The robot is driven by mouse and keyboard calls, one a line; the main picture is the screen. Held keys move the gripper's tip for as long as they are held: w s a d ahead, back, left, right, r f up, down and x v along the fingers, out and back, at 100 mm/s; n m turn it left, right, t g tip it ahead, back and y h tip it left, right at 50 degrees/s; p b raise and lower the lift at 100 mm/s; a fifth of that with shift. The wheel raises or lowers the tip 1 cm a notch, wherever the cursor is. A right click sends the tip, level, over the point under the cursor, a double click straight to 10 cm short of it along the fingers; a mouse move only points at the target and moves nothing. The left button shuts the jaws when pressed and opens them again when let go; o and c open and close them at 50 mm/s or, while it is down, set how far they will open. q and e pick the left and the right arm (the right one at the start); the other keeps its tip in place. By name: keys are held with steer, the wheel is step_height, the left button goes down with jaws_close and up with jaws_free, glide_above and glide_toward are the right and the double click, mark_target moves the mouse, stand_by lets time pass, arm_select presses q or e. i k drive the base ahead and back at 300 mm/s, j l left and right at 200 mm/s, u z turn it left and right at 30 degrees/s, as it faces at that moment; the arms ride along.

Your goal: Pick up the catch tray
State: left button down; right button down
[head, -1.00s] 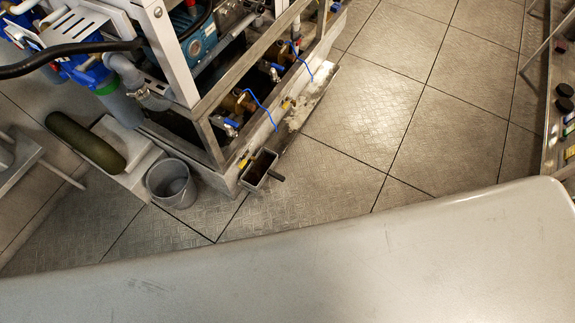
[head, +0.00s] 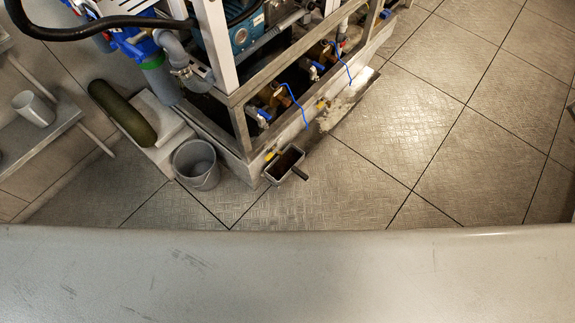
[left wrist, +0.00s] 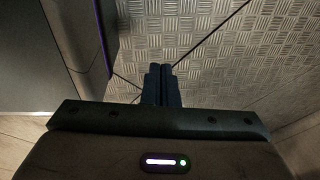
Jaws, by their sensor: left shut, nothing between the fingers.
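The catch tray (head: 284,165) is a small grey open box with dark contents and a short dark handle pointing to the lower right. In the head view it sits low at the front corner of the machine's frame, close to the frame's base. My left gripper (left wrist: 160,72) shows only in the left wrist view, its two dark fingers together and empty above the patterned floor. The tray is not in that wrist view. My right gripper is in neither view.
A grey bucket (head: 196,165) stands on the floor left of the tray. The machine frame (head: 240,95) with pipes and blue cables rises behind it. A dark green cylinder (head: 123,112) lies further left. Tiled floor (head: 400,150) is clear to the right.

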mark_target(279, 169)
steer(key=i+l+u, duration=0.1)
steer(key=u, duration=0.35)
steer(key=l+u, duration=0.15)
steer(key=u, duration=0.3)
steer(key=i+l+u, duration=0.1)
steer(key=l+u, duration=0.35)
steer(key=l, duration=0.75)
steer(key=l+u, duration=0.45)
steer(key=l, duration=0.7)
steer(key=k, duration=0.05)
